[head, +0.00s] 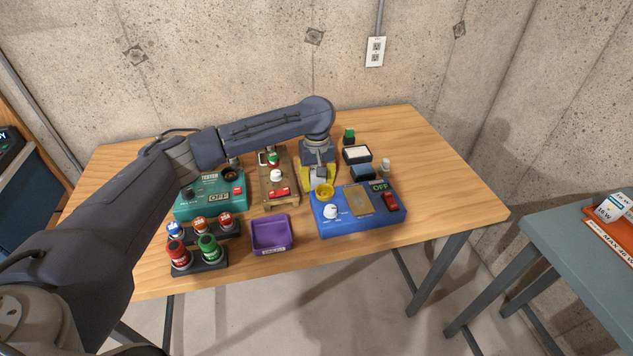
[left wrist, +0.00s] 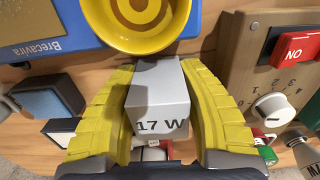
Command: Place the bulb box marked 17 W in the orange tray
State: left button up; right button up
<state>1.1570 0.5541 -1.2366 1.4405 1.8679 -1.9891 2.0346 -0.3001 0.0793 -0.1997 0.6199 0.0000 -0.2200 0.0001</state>
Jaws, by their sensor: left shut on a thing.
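The pale grey bulb box (left wrist: 158,85) marked 17 W is between the two yellow fingers of my left gripper in the left wrist view. My left gripper (head: 318,180) is shut on it, over the wooden table behind the blue panel. In the head view the gripper mostly hides the box. The orange tray (head: 612,242), labelled MAX 40 W, is at the far right edge on a separate grey table, partly cut off. A white box marked 16 W (head: 609,209) and at least one more box are in it. My right gripper is not in view.
A blue panel (head: 345,222) with a yellow dish (head: 324,191) stands just in front of the gripper. A teal tester (head: 205,200), a wooden switch board (head: 279,204) and a purple tray (head: 271,248) are left of the blue panel. A gap separates the wooden table (head: 455,200) from the grey table (head: 560,250).

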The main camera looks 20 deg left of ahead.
pick_arm(q)
jog(key=shift+f, duration=0.1)
jog(key=o, duration=1.1)
notch_tip(320, 180, up, 12)
jog(key=shift+f, duration=0.15)
jog(key=shift+o, duration=0.8)
jog(key=shift+r, duration=0.3)
